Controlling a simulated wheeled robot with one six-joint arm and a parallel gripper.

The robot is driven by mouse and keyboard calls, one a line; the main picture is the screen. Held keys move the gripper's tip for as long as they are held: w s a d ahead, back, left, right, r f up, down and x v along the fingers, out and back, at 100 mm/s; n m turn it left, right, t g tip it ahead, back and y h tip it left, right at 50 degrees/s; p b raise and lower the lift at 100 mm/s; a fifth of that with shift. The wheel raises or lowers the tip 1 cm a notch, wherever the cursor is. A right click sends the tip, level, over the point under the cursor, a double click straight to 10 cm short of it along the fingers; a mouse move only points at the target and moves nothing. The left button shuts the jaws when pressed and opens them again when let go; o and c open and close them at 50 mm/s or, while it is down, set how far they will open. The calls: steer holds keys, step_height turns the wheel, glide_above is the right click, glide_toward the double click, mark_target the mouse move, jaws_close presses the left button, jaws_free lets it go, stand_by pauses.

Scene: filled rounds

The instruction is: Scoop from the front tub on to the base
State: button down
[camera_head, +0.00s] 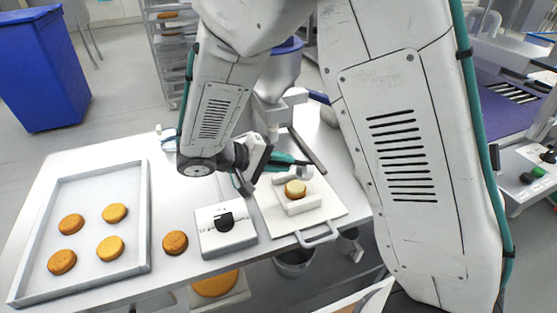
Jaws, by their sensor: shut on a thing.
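A round base (295,188), orange-brown with a paler top, sits between white blocks on the white board (325,213). The gripper is just behind and left of this base, apart from it. I cannot clearly pick out the front tub; the arm hides part of the table's far side.
A white tray (144,235) at left holds several orange-brown rounds. A single round (175,243) lies right of it, beside a white box with a black piece on top (240,240). A blue bin (40,65) and a rack (168,50) stand behind.

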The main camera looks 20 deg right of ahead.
steer(key=shift+d+r+y, duration=0.4)
steer(key=shift+y, duration=0.1)
steer(key=d+y, duration=0.2)
steer(key=d+r+y, duration=0.1)
steer(key=d+y, duration=0.1)
steer(key=y, duration=0.1)
steer(key=d+r+y, duration=0.1)
steer(key=d+y, duration=0.1)
steer(key=shift+w+d+r+y, duration=0.1)
steer(key=shift+w+d+y, duration=0.1)
steer(key=shift+y, duration=0.2)
steer(key=shift+d+r+y, duration=0.55)
steer(key=shift+d+y, duration=0.1)
steer(key=shift+y, duration=0.35)
steer(key=shift+d+r+y, duration=0.55)
steer(key=shift+d+y, duration=0.1)
steer(key=shift+y, duration=0.35)
